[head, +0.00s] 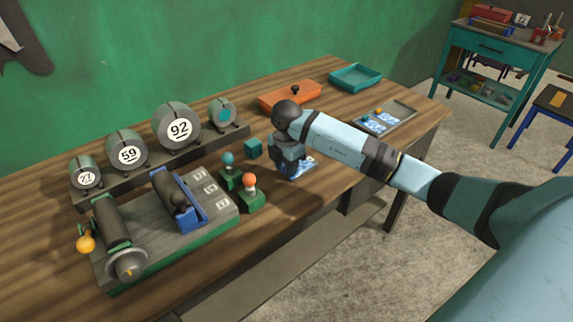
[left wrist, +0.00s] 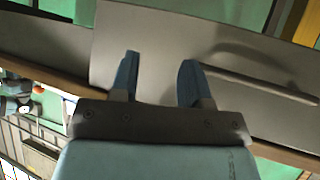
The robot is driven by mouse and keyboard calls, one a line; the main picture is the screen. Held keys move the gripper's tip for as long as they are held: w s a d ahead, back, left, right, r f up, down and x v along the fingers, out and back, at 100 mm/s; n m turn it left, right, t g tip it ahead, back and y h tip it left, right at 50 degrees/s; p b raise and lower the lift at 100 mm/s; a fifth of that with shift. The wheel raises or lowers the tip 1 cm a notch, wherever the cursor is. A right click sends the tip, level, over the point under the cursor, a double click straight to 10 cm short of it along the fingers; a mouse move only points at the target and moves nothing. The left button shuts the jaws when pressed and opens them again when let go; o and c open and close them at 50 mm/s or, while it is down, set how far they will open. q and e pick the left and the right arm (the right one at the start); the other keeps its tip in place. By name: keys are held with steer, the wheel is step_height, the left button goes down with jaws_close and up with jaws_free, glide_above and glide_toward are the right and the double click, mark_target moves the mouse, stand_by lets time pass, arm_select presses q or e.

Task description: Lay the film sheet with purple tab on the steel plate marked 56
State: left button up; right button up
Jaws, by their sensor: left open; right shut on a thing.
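My right gripper (head: 289,172) points down at the front of the workbench, shut on a blue-and-white film sheet (head: 306,164). Gripper and wrist cover much of this sheet. Its tab is hidden, so I cannot tell the tab's colour. More blue-and-white sheets (head: 377,123) lie in a shallow grey tray (head: 404,109) at the back right; an orange tab and a teal tab show there. I see no plate with a readable 56. My left gripper (left wrist: 158,78) is open and empty in the left wrist view, in front of a large grey panel (left wrist: 150,45).
A rack at the left holds cylinders, including ones marked 59 (head: 127,151) and 92 (head: 178,127). A roller machine (head: 150,235) stands before it. Green-based levers (head: 249,196) stand close left of my right gripper. An orange lidded box (head: 290,97) and teal tray (head: 355,78) are behind.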

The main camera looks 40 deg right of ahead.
steer(key=shift+f, duration=0.2)
steer(key=shift+a, duration=0.1)
steer(key=shift+a+r+p, duration=0.2)
steer(key=shift+a+p, duration=0.05)
steer(key=shift+p, duration=0.15)
stand_by(0.4)
steer(key=shift+r, duration=0.1)
steer(key=shift+r+p, duration=0.1)
steer(key=shift+p, duration=0.2)
stand_by(0.3)
stand_by(0.4)
steer(key=o, duration=1.6)
